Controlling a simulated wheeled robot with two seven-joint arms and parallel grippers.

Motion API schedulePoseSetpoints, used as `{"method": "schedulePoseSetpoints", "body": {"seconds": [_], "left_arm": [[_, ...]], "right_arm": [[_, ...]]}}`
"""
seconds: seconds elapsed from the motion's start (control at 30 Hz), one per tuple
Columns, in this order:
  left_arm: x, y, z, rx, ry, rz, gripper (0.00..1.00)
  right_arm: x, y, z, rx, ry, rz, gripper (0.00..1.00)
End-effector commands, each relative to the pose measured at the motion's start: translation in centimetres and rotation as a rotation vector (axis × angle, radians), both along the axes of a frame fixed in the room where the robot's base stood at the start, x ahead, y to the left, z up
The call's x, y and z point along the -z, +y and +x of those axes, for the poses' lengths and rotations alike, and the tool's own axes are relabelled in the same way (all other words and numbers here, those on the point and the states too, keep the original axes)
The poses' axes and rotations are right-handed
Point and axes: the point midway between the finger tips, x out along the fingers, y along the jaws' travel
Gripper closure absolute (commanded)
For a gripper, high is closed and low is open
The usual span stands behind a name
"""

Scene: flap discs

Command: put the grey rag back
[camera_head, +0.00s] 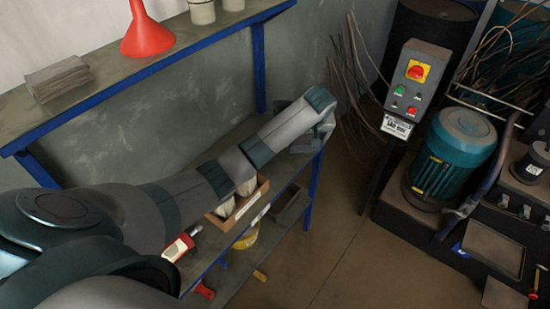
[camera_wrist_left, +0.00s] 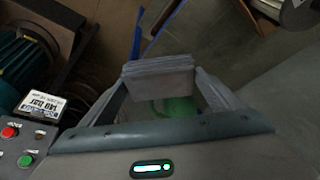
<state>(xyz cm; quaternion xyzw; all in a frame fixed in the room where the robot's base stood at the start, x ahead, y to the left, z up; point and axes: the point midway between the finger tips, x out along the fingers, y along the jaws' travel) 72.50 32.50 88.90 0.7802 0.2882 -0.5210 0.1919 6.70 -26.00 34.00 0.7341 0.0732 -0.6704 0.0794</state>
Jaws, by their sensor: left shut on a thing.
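My left arm reaches across the head view from the left, and its gripper (camera_head: 316,137) is beside the right end of the blue-framed shelf. In the left wrist view, the gripper (camera_wrist_left: 160,82) is shut on a folded grey rag (camera_wrist_left: 158,78), held between the fingertips. In the head view the arm and hand mostly hide the rag. A stack of folded grey cloth (camera_head: 58,78) lies on the top shelf (camera_head: 120,75) at the left. My right gripper is not in view.
A red funnel (camera_head: 146,38) and pale containers (camera_head: 202,11) stand on the top shelf. The lower shelf holds a wooden box (camera_head: 243,205) with white items. At right are a control box (camera_head: 415,82) on a post and a teal motor (camera_head: 452,155). Open floor (camera_head: 350,240) lies between.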

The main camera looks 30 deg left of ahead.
Motion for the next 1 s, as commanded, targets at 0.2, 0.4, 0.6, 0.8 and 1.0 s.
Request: {"method": "schedulePoseSetpoints", "body": {"seconds": [0.2,0.4,0.6,0.8,1.0], "left_arm": [[2.0,3.7,-1.8,-0.002,0.004,0.004,0.36],[4.2,7.0,-3.3,-0.002,0.004,0.003,0.36],[5.7,8.9,-4.2,-0.001,0.001,0.001,0.36],[6.0,9.2,-4.2,0.000,-0.001,-0.001,0.36],[6.0,9.1,-4.2,0.000,0.000,0.000,0.36]], "right_arm": [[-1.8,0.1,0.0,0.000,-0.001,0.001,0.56],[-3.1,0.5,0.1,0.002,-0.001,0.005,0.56],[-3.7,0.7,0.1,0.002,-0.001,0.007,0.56],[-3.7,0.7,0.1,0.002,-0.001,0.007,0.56],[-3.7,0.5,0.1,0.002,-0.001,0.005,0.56]]}}
